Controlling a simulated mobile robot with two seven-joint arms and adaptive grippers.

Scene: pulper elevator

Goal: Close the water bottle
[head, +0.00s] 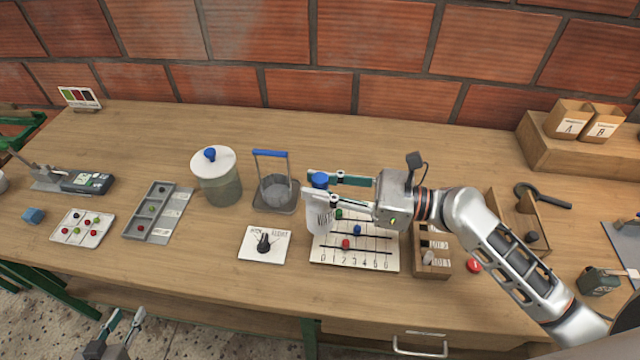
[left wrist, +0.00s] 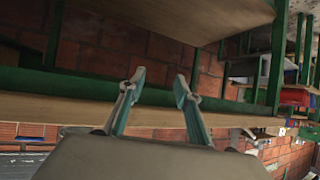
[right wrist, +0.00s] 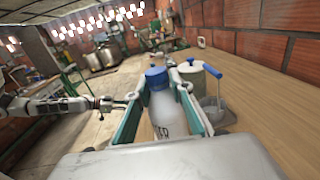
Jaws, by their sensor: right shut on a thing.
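The water bottle (head: 318,216) is pale, with dark lettering and a blue cap (head: 320,180) at its top. Bottle (right wrist: 169,117) and cap (right wrist: 156,77) also show in the right wrist view. The cap sits on the neck; I cannot tell how tightly. My right gripper (head: 312,186) is shut around the upper bottle, one finger on each side, and the bottle is about upright. I cannot tell whether its base touches the table or the numbered board. My left gripper (head: 122,324) is open and empty, in front of the table's front edge, low at the left.
A numbered bead board (head: 378,262) lies beside the bottle, a dial card (head: 281,246) to its left. Behind are a blue-handled grey holder (head: 289,166) and a lidded jar (head: 222,188). The table's back middle is clear.

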